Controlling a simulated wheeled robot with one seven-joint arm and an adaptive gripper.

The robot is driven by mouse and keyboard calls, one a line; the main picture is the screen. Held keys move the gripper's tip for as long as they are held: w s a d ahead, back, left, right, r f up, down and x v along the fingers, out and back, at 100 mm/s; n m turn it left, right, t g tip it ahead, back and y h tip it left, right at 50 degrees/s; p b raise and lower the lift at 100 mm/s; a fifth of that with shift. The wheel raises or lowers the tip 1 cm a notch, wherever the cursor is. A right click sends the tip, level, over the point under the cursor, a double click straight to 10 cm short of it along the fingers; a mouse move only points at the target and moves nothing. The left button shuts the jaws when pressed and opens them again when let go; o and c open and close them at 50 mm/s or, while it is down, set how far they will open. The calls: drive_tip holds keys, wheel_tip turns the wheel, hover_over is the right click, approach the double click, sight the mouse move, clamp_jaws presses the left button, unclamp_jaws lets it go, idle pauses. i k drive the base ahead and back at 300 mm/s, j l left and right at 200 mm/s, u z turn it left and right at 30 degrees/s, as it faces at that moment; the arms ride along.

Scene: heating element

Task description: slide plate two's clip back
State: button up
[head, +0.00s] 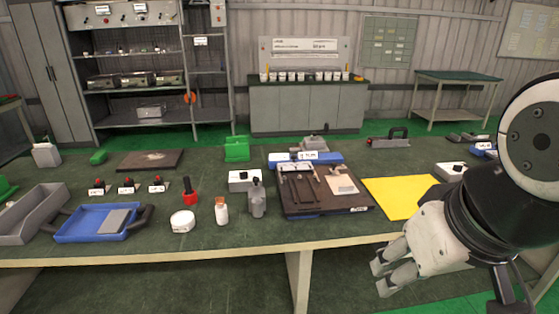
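My gripper (381,277) hangs at the lower right, in front of the bench's front edge. Its two fingers stand apart with nothing seen between them. A dark fixture plate (325,211) lies mid-bench, left of my gripper and apart from it. It carries thin rods (299,187), a pale card (341,180) and a blue bar (287,165) with a white label along its back. A small label is on its front right edge. The print is too small to read, so I cannot tell which part is plate two or its clip.
A yellow sheet (398,196) lies right of the fixture. Left of it stand a grey bottle (257,198), a white bottle (221,211), a white round tub (183,221) and a red-based tool (190,194). A blue tray (82,226) is farther left. The bench front (260,245) is clear.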

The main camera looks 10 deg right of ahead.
sight(334, 171)
drive_tip(key=i+l, duration=0.4)
drive_tip(key=i, duration=0.15)
drive_tip(key=i+l, duration=0.45)
drive_tip(key=i, duration=0.05)
